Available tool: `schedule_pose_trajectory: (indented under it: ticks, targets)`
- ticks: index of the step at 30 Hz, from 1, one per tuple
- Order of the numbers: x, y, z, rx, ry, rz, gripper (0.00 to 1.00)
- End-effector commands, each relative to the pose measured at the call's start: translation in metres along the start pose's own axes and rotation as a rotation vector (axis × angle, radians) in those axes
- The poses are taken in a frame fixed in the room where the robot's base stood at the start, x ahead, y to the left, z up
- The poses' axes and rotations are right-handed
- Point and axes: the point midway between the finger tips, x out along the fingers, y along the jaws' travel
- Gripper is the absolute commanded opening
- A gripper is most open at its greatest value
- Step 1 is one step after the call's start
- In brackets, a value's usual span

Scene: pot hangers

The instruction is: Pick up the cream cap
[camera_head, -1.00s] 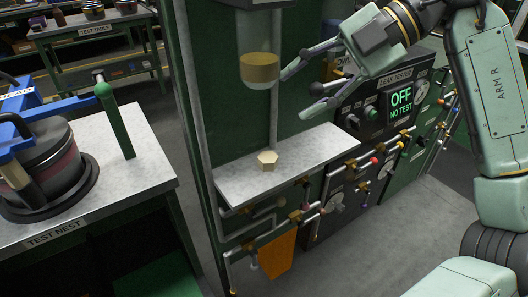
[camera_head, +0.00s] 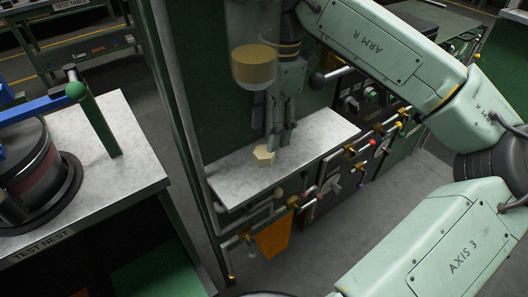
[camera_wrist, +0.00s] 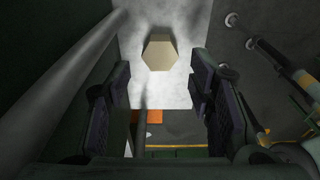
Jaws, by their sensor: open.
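The cream cap (camera_head: 263,157) is a small hexagonal block on the grey shelf (camera_head: 225,181) in the head view. In the wrist view the cap (camera_wrist: 159,52) lies beyond the fingertips, roughly centred between them. My gripper (camera_head: 281,137) points down, just right of the cap and very near it in the head view. In the wrist view my gripper (camera_wrist: 160,92) has its fingers wide apart with nothing between them. The cap's right side is close to or partly behind a finger in the head view.
A glass cylinder with amber liquid (camera_head: 254,66) hangs above the shelf, close to my gripper. Pipes and coloured valve knobs (camera_head: 335,182) run below the shelf. An orange cloth (camera_head: 272,240) hangs beneath. The test nest bench (camera_head: 110,190) stands at left. The shelf's right part is bare.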

Motion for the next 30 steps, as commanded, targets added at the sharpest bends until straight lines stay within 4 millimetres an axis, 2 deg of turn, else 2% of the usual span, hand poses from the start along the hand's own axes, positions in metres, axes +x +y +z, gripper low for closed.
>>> schedule_pose_trajectory:
  ticks: [12, 20, 30]
  targets:
    - [0.049, -0.001, -0.002, 0.000, 0.003, 0.001, 0.48]
    - [0.051, 0.000, -0.002, 0.000, 0.002, 0.001, 0.48]
    - [0.051, 0.000, -0.002, 0.000, 0.002, 0.000, 0.25]
